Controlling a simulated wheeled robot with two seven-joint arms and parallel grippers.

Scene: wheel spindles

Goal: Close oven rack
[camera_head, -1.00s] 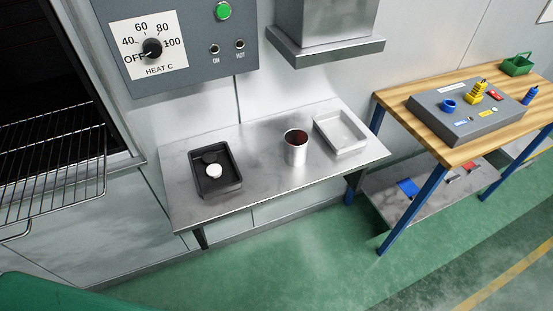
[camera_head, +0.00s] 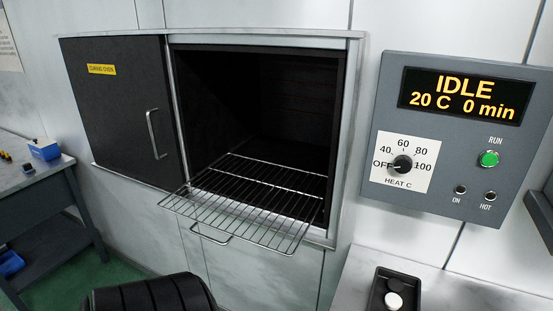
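The oven rack (camera_head: 240,206) is a wire shelf that sticks out of the dark oven opening (camera_head: 285,110) toward me. Its back part lies inside the oven. A wire handle (camera_head: 211,236) hangs at its front edge. The rack looks empty. The oven door (camera_head: 122,115), dark with a yellow label and a grey handle (camera_head: 154,133), stands to the left of the opening and leaves it uncovered. Neither of my grippers is in view.
A control panel (camera_head: 462,138) to the right reads IDLE, 20 C, 0 min, with its knob at OFF. A metal table with a black tray (camera_head: 379,296) is at the lower right. A grey bench (camera_head: 38,195) with blue bins is at the far left. A dark ribbed object (camera_head: 150,296) shows at the bottom.

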